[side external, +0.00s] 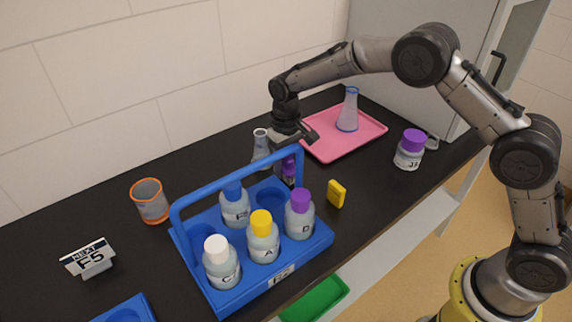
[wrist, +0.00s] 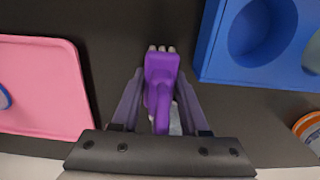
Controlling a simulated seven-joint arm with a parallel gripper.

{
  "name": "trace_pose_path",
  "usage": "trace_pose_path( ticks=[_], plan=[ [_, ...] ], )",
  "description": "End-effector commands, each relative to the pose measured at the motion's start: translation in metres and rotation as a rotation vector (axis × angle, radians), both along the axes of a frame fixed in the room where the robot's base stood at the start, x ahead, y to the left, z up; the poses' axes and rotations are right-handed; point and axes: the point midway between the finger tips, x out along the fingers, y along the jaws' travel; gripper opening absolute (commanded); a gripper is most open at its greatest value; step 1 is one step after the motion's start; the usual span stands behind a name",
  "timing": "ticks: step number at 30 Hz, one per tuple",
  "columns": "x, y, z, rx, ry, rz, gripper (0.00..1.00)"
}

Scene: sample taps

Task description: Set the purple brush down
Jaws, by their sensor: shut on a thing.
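The purple brush (wrist: 162,72) is between the two fingers of my gripper (wrist: 160,95), which is shut on it. Pale tips show at its far end in the wrist view. In the side external view the brush (side external: 289,171) hangs below my gripper (side external: 291,148), just behind the blue rack's handle, which partly hides it. I cannot tell whether its lower end touches the black counter (side external: 110,215).
The blue rack (side external: 222,295) holds several capped bottles. A flask (side external: 262,150) stands close behind my gripper. The pink tray (side external: 322,151) carries another flask (side external: 348,110).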

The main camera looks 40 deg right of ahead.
Motion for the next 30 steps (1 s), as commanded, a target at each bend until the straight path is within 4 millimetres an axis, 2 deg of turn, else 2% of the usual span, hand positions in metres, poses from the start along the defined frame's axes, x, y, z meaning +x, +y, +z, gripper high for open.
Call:
trace_pose_path(
  ticks=[8,9,11,22,26,30],
  plan=[
    [0.0,0.0,-0.003,0.0,0.001,0.0,0.0],
    [0.0,0.0,-0.003,0.0,0.001,0.0,0.48],
    [0.0,0.0,-0.003,0.0,0.001,0.0,0.56],
    [0.0,0.0,0.002,0.0,-0.002,0.0,0.56],
    [0.001,0.0,0.018,0.001,-0.004,0.0,0.56],
    [0.001,0.0,0.047,0.001,-0.005,0.0,0.56]
  ],
)
